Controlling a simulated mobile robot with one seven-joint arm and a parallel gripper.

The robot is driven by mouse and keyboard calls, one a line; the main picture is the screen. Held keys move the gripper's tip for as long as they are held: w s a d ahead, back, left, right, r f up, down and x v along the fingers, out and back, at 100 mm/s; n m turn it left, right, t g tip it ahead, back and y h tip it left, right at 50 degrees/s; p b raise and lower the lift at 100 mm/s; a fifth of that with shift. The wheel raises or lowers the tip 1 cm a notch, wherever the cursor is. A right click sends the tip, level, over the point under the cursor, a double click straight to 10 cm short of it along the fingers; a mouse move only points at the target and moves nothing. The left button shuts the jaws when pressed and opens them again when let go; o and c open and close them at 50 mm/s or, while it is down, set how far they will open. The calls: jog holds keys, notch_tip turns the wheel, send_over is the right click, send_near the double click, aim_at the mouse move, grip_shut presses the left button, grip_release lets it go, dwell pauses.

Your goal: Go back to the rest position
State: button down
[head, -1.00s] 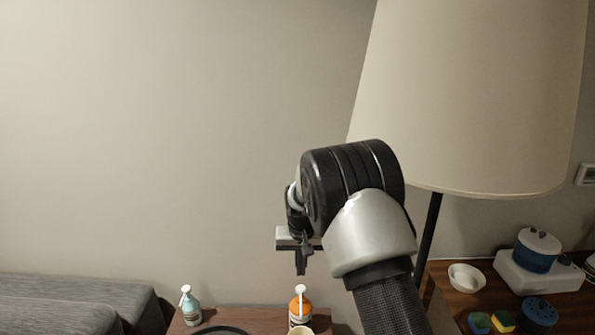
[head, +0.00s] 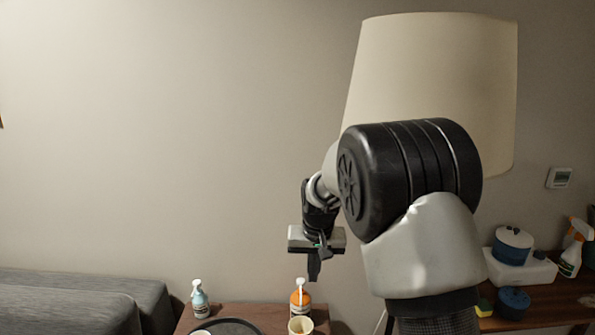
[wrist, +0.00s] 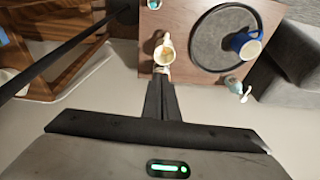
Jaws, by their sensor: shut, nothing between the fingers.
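My gripper (head: 314,270) hangs down from my raised, bent arm, in the middle of the head view. It is in the air above the small wooden table. In the wrist view my gripper (wrist: 161,80) has its fingers together with nothing between them. The fingertips point toward a cream cup (wrist: 165,52) on the table, which lies well below. The cup also shows in the head view (head: 300,326).
The wooden table (head: 255,311) bears an orange pump bottle (head: 300,298), a light blue pump bottle (head: 199,300), a dark round tray (wrist: 203,58) and a blue mug (wrist: 245,45). A lampshade (head: 430,70) stands behind my arm. A grey sofa (head: 70,305) is at left.

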jog(key=s+d+r+t, duration=0.1)
jog(key=s+d+r, duration=0.2)
jog(key=s+r, duration=0.45)
jog(key=s+d+r, duration=0.3)
jog(key=s+r, duration=0.4)
jog(key=s, duration=0.1)
jog(key=s+d+r+t, duration=0.1)
jog(key=s+d, duration=0.1)
jog(key=s, duration=0.7)
jog(key=s+d+t, duration=0.1)
jog(key=s+d, duration=0.1)
jog(key=s, duration=0.6)
notch_tip(320, 180, up, 13)
jog(key=p, duration=1.3)
jog(key=shift+s+r, duration=0.15)
jog(key=shift+s, duration=0.1)
